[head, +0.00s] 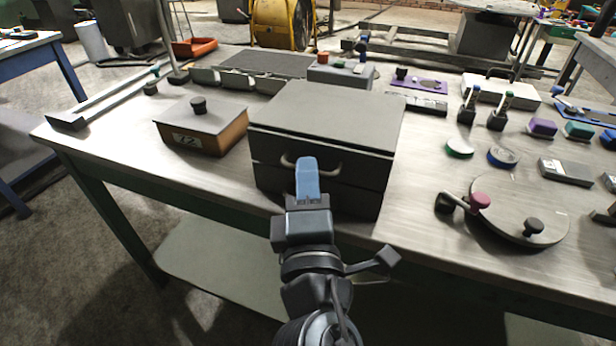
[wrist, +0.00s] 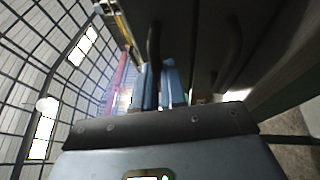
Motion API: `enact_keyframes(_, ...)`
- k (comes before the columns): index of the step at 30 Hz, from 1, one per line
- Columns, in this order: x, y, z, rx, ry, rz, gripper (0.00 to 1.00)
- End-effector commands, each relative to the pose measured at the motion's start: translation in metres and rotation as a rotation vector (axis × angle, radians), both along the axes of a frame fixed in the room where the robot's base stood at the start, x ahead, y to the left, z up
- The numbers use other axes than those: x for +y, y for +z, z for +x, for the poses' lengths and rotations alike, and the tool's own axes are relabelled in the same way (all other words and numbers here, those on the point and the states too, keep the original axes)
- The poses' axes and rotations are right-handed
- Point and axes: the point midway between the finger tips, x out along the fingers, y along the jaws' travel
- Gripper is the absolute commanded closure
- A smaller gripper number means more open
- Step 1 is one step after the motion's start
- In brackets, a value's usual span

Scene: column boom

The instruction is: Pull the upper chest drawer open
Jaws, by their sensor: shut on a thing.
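The grey chest (head: 330,105) stands at the front edge of the workbench, with two dark drawer fronts facing me. The upper drawer (head: 362,168) has a pale curved handle (head: 330,169); no clear gap shows around its front. My gripper (head: 306,168) reaches in from the front with blue fingers, shut on the middle of this handle. In the wrist view, the blue fingers (wrist: 161,84) close around the end of one dark handle (wrist: 154,45). A second handle (wrist: 231,50) shows farther right, apart from the fingers. The fingers partly hide the gripped handle.
A brown box with a grey knobbed lid (head: 205,122) stands left of the chest. A round plate with knobs (head: 520,208) lies to the right, beside several small blocks and discs. The space in front of the chest holds only my arm, above a lower shelf (head: 225,262).

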Motion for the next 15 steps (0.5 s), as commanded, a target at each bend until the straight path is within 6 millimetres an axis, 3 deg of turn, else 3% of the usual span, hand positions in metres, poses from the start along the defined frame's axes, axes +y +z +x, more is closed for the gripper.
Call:
enact_keyframes(5,0.007,-0.003,-0.014,0.002,0.004,-0.002,1.00)
enact_keyframes(15,0.036,-0.004,-0.096,0.002,0.006,-0.001,1.00)
